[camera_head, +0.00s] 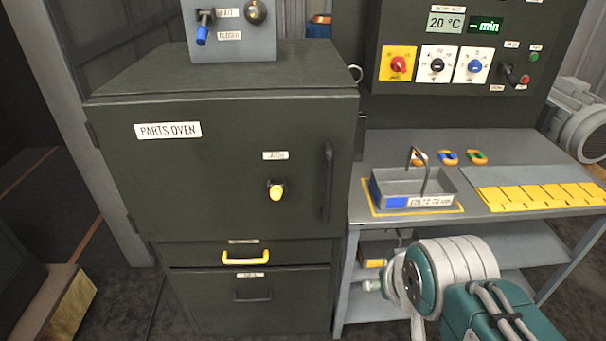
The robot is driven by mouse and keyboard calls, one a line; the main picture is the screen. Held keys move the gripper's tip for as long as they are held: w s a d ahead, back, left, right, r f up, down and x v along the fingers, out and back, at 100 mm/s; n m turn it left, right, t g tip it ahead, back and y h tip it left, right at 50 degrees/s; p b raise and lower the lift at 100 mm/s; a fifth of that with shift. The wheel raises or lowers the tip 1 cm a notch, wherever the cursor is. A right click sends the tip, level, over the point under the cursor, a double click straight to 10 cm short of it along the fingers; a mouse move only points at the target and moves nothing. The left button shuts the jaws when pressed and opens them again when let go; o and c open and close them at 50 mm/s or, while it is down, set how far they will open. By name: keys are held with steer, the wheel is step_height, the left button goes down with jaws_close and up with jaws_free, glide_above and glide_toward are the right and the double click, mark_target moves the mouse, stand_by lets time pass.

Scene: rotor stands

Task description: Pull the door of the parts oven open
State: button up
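The parts oven (220,82) is a dark cabinet at the left centre, labelled "PARTS OVEN". Its door (200,190) looks closed, flush with the front. A vertical dark bar handle (327,182) is on the door's right side, and a hinge shows at the left edge. A yellow latch knob (276,191) sits left of the handle under a small label. My arm, teal and white, is at the lower right, in front of the bench and apart from the door. My gripper cannot be made out; nothing is seen touching the handle or latch.
Below the door are a drawer with a yellow handle (246,257) and another with a dark handle (253,295). A bench (375,150) on the right carries a grey tray (390,190) and yellow strip. A wooden block (62,310) lies lower left.

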steer(key=w+f+t, duration=0.2)
steer(key=w+t, duration=0.3)
steer(key=w, duration=0.9)
steer(key=n+t+y, duration=0.2)
steer(key=t+y, duration=0.1)
steer(key=t, duration=0.3)
glide_toward(330, 178)
steer(key=w, duration=0.3)
steer(key=w+a, duration=0.1)
steer(key=w, duration=0.7)
steer(key=shift+a+f, duration=0.25)
steer(key=shift+a, duration=0.15)
jaws_close()
